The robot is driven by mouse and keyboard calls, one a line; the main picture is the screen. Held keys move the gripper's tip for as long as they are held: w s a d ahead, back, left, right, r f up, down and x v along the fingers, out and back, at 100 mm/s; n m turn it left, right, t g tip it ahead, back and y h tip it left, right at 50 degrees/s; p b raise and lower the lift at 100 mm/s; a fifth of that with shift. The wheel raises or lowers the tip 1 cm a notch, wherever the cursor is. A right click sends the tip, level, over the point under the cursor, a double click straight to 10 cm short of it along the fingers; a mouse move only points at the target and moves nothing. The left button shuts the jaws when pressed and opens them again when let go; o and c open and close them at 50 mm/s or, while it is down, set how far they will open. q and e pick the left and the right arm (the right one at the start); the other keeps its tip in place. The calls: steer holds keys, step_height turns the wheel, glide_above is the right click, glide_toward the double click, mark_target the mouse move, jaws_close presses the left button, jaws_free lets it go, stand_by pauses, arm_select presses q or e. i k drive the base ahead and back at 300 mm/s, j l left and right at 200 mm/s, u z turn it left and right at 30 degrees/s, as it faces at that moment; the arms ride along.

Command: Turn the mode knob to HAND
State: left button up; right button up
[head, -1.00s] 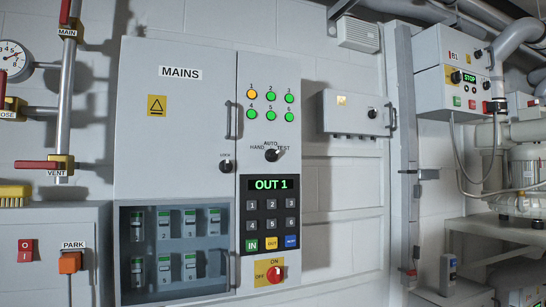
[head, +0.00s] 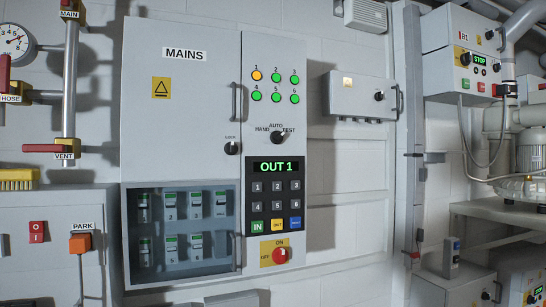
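The mode knob (head: 277,138) is a small black rotary knob on the right door of the MAINS cabinet (head: 180,110). The labels HAND, AUTO and TEST are printed around it, with HAND to its left, AUTO above and TEST to its right. Its light pointer mark seems to lean up and to the right, toward TEST, but it is small. Nothing touches the knob. Neither of my grippers is in the head view.
A LOCK knob (head: 231,148) and door handles sit beside the mode knob. Below are a keypad reading OUT 1 (head: 276,167) and a red ON/OFF switch (head: 280,255). A small grey box (head: 360,96) stands out at right. The space before the cabinet is clear.

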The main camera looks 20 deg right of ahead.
mark_target(275, 138)
steer(key=i+l, duration=0.1)
steer(key=l, duration=0.45)
steer(key=i+l, duration=0.15)
steer(key=l, duration=0.4)
steer(key=i+l, duration=0.1)
steer(key=l, duration=0.45)
steer(key=i+l+u, duration=0.1)
steer(key=l, duration=0.45)
steer(key=i+l, duration=0.15)
steer(key=l, duration=0.4)
